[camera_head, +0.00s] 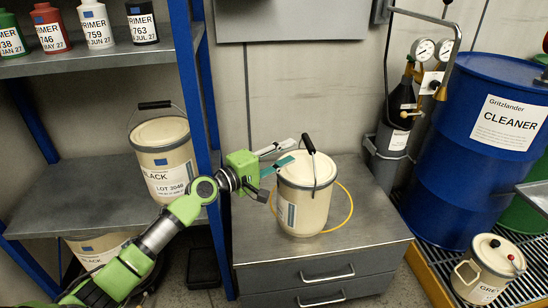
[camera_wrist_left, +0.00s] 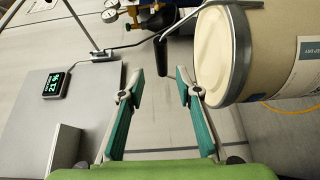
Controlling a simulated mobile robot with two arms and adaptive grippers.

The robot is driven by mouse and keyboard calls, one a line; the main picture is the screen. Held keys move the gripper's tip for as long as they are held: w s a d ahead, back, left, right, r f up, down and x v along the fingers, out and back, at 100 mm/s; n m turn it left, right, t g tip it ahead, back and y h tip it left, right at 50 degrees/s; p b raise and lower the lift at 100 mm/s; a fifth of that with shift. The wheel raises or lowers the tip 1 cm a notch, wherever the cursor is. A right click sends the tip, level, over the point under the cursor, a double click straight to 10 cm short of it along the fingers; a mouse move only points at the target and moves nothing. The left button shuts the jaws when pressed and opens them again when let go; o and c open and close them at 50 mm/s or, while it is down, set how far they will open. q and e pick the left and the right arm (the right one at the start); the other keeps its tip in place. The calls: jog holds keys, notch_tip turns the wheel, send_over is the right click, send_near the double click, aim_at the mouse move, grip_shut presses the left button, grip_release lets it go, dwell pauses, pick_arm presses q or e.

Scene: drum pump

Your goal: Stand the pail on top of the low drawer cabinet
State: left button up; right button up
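The cream pail (camera_head: 305,208) is upright over the top of the low drawer cabinet (camera_head: 370,222) and appears to stand on it. Its wire handle is raised, with a black grip (camera_head: 308,144) at the top. My left gripper (camera_head: 291,151) is just left of the handle, near lid height. In the left wrist view its two teal fingers (camera_wrist_left: 158,72) are apart with nothing between them. There the black grip (camera_wrist_left: 161,58) lies just beyond the fingertips, and the pail (camera_wrist_left: 270,55) is beside the right finger. My right gripper is not in view.
A yellow ring (camera_head: 350,205) lies on the cabinet around the pail's base. A blue-posted shelf (camera_head: 70,192) with another cream pail (camera_head: 160,155) stands left. A gauge stand (camera_head: 392,140), blue drum (camera_head: 478,110) and small cream jug (camera_head: 487,270) are right.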

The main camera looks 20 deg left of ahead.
pick_arm(q)
jog(key=v, duration=0.5)
jog(key=s+d+f+m+g, duration=0.3)
jog(key=s+d+f+m, duration=0.2)
jog(key=s+d+f, duration=0.3)
jog(key=s+d+f+m+g, duration=0.4)
jog(key=s+d+f, duration=0.25)
jog(key=f, duration=0.35)
jog(key=s+a+f+m+g+y, duration=0.2)
jog(key=s+a+f+m+y, duration=0.1)
jog(key=s, duration=0.8)
jog(key=s+a+f+m+g+y, duration=0.2)
jog(key=s+f+g+y, duration=0.1)
jog(key=s, duration=0.8)
notch_tip(320, 180, down, 2)
jog(key=shift+a+f+m+y, duration=0.15)
jog(key=shift+a+m+y, duration=0.25)
jog(key=shift+y, duration=0.4)
